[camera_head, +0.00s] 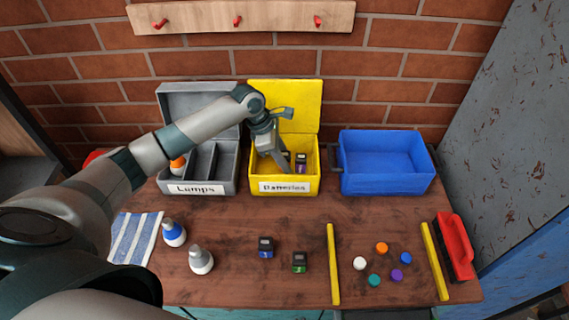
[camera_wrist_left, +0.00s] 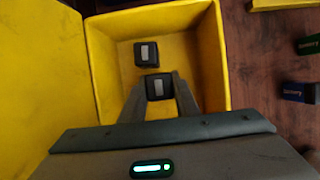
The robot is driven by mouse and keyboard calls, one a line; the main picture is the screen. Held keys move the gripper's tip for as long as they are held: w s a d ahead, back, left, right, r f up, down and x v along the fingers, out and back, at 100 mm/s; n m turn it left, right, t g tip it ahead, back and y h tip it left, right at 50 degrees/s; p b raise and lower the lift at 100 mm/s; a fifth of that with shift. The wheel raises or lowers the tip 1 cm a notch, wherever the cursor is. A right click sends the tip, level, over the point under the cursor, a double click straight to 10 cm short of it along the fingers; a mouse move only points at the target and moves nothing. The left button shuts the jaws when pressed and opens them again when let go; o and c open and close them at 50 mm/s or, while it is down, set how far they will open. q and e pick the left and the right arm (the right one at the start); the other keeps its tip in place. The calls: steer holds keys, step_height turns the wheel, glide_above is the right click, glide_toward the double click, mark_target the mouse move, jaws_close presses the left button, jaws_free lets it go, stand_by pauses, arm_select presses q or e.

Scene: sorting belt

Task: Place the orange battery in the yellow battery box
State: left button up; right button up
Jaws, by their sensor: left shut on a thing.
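The yellow battery box (camera_head: 284,187), labelled "Batteries", stands open against the back wall. It also shows in the left wrist view (camera_wrist_left: 105,75). My left gripper (camera_head: 284,166) reaches down into it. In the left wrist view its fingers (camera_wrist_left: 160,92) are shut on a dark-topped battery (camera_wrist_left: 159,86), inside the box outline. The held battery's coloured side is hidden, so I cannot tell whether it is orange or touches the floor. A second battery (camera_wrist_left: 146,54) is in the box beside it; its side looks purple in the head view (camera_head: 301,163). My right gripper is out of view.
A blue battery (camera_head: 265,247) and a green battery (camera_head: 299,262) stand on the table (camera_head: 230,285). The grey Lamps box (camera_head: 229,187) is left of the yellow box, a blue bin (camera_head: 388,183) right. Lamps, coloured discs and yellow strips occupy the front.

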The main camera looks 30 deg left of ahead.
arm_select(q)
steer(key=shift+f, duration=1.2)
steer(key=o, duration=1.1)
steer(key=shift+f, duration=0.15)
